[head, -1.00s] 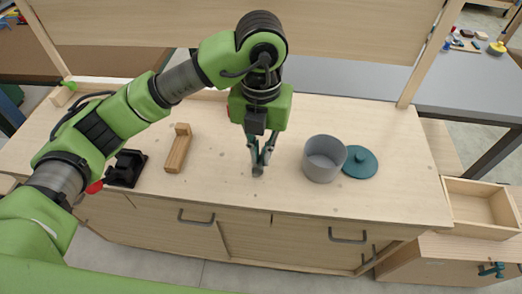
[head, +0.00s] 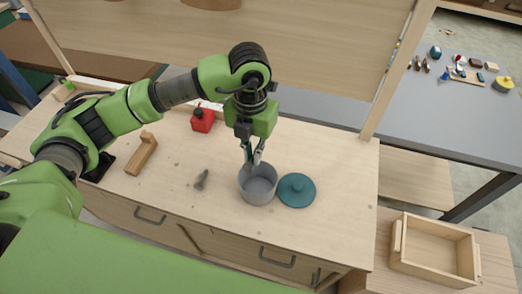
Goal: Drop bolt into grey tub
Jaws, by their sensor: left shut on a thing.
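The bolt (head: 201,180) is small and dark grey. It lies on the wooden worktop, to the left of the grey tub (head: 258,190) and apart from it. The tub is round, open and upright. My left gripper (head: 252,163) points down at the tub's far rim. Its fingers are shut with a small gap between them and appear to be on the tub's wall; the exact contact is too small to see. The bolt is not in the fingers. My right gripper is out of view.
A teal round lid (head: 297,190) lies close at the tub's right. A wooden block (head: 141,154) and a red container (head: 203,119) stand further left and back. An open wooden drawer box (head: 432,251) is at the lower right. The worktop's front middle is clear.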

